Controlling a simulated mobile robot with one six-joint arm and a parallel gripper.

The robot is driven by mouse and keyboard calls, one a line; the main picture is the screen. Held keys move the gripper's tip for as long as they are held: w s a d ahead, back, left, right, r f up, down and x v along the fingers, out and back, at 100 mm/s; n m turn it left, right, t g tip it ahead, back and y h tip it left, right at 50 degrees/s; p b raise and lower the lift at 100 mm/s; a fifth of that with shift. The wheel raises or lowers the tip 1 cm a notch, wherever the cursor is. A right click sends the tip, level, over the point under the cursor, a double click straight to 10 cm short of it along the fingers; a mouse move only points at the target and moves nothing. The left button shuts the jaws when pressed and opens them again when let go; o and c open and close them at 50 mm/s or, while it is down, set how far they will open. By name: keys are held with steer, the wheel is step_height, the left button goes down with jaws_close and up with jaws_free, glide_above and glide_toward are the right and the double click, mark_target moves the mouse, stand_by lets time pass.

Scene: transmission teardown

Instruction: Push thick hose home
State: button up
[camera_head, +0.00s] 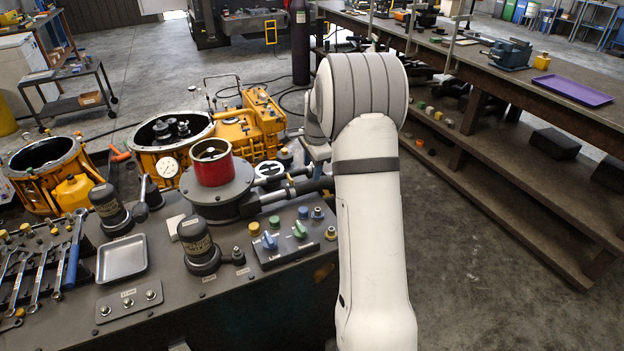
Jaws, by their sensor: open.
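A thick dark hose (312,187) lies at the right of the bench fixture, partly hidden behind my white arm. Its visible end meets a silver pipe (274,197) that runs to the dark round housing (222,193) with a red cup-like ring (213,165) on top. I cannot tell how far the hose sits on the pipe. A second, thinner line (290,174) runs just above it. My arm reaches up and over at the right of the fixture. A pale part of my wrist shows at its left, but the fingertips are hidden behind my arm.
Two dark upright cylinders (198,243), a metal tray (122,259) and coloured knobs (269,240) crowd the bench front. Wrenches (40,270) lie left. Orange casings (172,140) stand behind. A long workbench with a purple tray (573,90) is at the right, with open floor between.

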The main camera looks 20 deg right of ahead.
mark_target(310, 181)
steer(key=f, duration=0.2)
steer(key=w+f, duration=0.1)
steer(key=f, duration=0.2)
steer(key=f+p, duration=0.1)
steer(key=f, duration=0.1)
steer(key=shift+w+f, duration=0.3)
steer(key=shift+f, duration=0.05)
jaws_close()
